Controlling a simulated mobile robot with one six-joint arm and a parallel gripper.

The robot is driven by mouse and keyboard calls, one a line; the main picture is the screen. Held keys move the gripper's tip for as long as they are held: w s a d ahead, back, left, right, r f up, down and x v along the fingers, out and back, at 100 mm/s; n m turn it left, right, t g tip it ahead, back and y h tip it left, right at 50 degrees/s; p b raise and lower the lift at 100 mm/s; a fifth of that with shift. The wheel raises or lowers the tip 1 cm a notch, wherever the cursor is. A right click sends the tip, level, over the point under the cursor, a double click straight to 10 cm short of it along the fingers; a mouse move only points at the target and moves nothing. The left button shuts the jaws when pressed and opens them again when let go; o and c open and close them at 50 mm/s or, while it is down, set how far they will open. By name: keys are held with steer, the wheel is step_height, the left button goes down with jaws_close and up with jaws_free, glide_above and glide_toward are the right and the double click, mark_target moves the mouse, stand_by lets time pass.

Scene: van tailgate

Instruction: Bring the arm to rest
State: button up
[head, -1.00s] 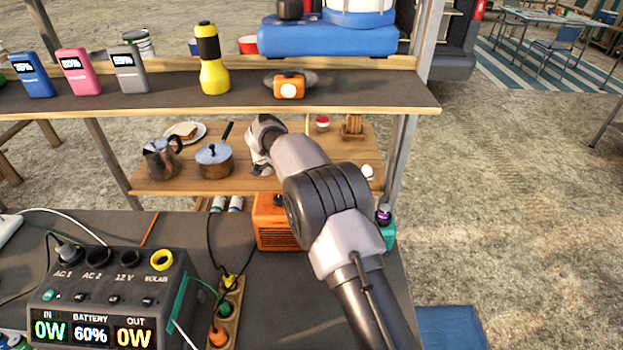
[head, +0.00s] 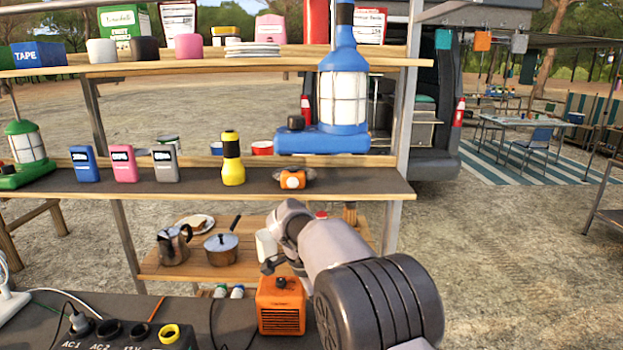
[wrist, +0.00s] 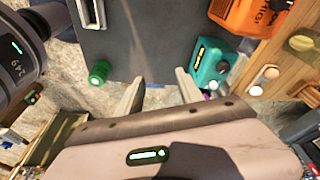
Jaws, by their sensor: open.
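My arm (head: 375,305) reaches forward from the lower right in the head view, in front of the shelf unit. Its far end is beside the lower wooden shelf, and I cannot make out the fingers there. In the wrist view my gripper (wrist: 158,76) has its two pale fingers apart with nothing between them. Beyond them are the dark table top (wrist: 135,35) and stony ground. A teal device (wrist: 211,66) is just right of the right finger, and a green cylinder (wrist: 99,72) is left of the left finger. I cannot tell whether either touches a finger.
An orange heater (head: 281,306) stands on the table left of my arm. A pot (head: 221,249) and a moka pot (head: 174,246) stand on the low shelf. A blue lantern (head: 341,95) and a yellow flashlight (head: 232,160) stand on the middle shelf. Open ground lies right.

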steer(key=s+d+r+n+t+y, duration=0.1)
steer(key=s+d+r+n+y, duration=0.15)
steer(key=s+r, duration=0.55)
steer(key=s+d+r+n+t+y, duration=0.1)
steer(key=s+d+r+n, duration=0.25)
steer(key=s+r, duration=0.4)
steer(key=s+d+f+n+t, duration=0.1)
steer(key=s+f, duration=0.1)
steer(key=s, duration=0.7)
steer(key=s+f+n+t+y, duration=0.1)
steer(key=s+f+n+t, duration=0.1)
steer(key=s, duration=0.8)
steer(key=shift+d+f+n+b, duration=0.3)
steer(key=shift+d+f+b, duration=0.05)
steer(key=shift+f+b, duration=0.1)
